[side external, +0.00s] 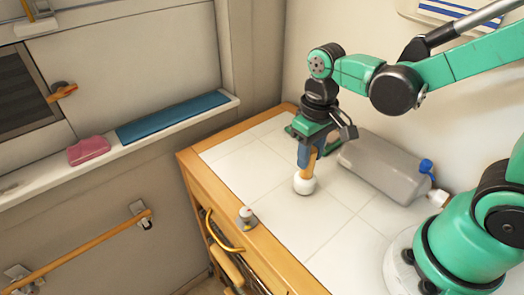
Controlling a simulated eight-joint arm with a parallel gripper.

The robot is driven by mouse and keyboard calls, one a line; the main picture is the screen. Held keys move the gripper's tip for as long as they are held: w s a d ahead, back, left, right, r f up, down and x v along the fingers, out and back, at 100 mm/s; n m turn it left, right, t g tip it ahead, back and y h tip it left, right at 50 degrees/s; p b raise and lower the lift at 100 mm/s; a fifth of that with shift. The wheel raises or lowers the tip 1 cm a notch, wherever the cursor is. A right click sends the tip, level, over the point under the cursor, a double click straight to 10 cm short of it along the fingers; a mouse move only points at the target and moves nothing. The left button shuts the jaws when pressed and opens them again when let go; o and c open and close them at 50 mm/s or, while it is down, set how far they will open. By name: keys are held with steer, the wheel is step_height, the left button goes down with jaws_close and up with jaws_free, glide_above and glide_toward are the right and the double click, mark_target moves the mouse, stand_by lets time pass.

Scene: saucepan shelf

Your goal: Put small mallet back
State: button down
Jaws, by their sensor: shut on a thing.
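The small mallet (304,184) has a rounded white head and a light wooden handle. It is upright with the head down, over the white tiled counter (345,237). I cannot tell whether the head touches the tiles. My gripper (308,160) points down from above and is shut on the mallet's handle. The upper part of the handle is hidden by the fingers.
A grey bottle (383,169) with a blue cap lies behind my gripper to the right. A small grey and white piece (247,217) stands at the counter's front edge. A ledge (110,149) at left holds a blue slab (172,117) and pink block (88,150).

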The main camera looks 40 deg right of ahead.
steer(key=shift+f, duration=0.15)
steer(key=c, duration=0.5)
jaws_free()
steer(key=shift+c, duration=0.2)
step_height(320, 180, up, 12)
steer(key=f+t, duration=0.2)
steer(key=d+f+t, duration=0.1)
steer(key=f+t, duration=0.1)
steer(key=t, duration=0.1)
steer(key=shift+d+f, duration=0.1)
steer(key=shift+f, duration=0.1)
steer(key=shift+w+d+f+t, duration=0.15)
steer(key=shift+f+t, duration=0.3)
steer(key=shift+t, duration=0.65)
